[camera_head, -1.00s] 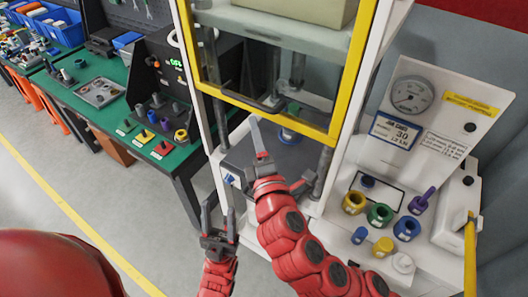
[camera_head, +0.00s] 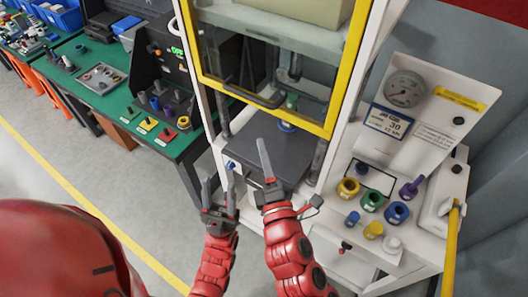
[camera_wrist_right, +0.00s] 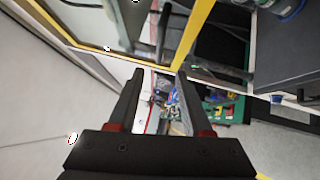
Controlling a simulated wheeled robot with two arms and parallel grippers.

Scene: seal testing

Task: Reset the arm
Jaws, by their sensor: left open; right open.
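My left gripper (camera_head: 218,184) is open and empty, low in the head view, in front of the press's left side. My right gripper (camera_head: 266,168) is in front of the press platform (camera_head: 262,150); one finger shows clearly there and the other is hard to make out. In the right wrist view my right gripper (camera_wrist_right: 158,75) shows two spread fingers with nothing between them. The press (camera_head: 332,128) has a yellow-edged clear guard. A blue ring (camera_head: 287,126) and a green part (camera_head: 291,100) show behind its lower edge.
On the right, a white bench holds a dial gauge (camera_head: 405,90), a yellow ring (camera_head: 348,188), a green ring (camera_head: 372,200), a blue ring (camera_head: 397,212) and other small parts. A green table (camera_head: 95,93) with trays and parts stands at the left. The floor (camera_head: 75,165) between is clear.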

